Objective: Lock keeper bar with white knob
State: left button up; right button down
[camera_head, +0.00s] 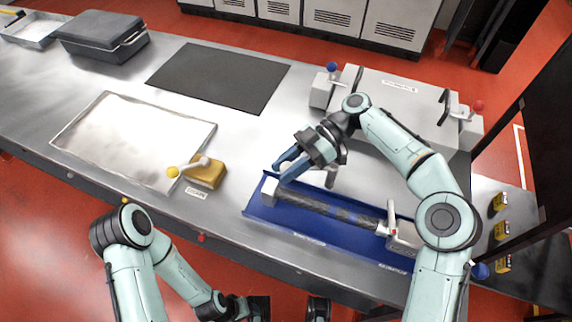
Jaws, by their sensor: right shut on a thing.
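A long dark rod (330,207) lies in a blue tray (262,222), with a pale block (269,191) at its left end. My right gripper (279,172) has blue fingers and is above this left end. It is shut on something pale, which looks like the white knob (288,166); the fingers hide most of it. A short grey lever (331,175) shows just right of the gripper. I cannot tell which part is the keeper bar. My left gripper (318,309) is at the bottom edge, partly cut off, away from the tray.
A grey box (400,95) behind has a blue knob (332,66) and a red knob (478,106). A lever (392,218) stands at the tray's right end. A dark mat (218,77) lies clear behind.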

jog(key=c, duration=0.8)
grip_release()
pick_arm(q)
notch_tip(320, 180, up, 11)
jog(key=p, duration=1.1)
jog(key=shift+s+g+p, duration=0.25)
jog(key=shift+g+p, duration=0.05)
jog(key=shift+p, duration=0.1)
pick_arm(e)
jog(key=shift+v, duration=6.7)
pick_arm(q)
jog(key=shift+f, duration=0.15)
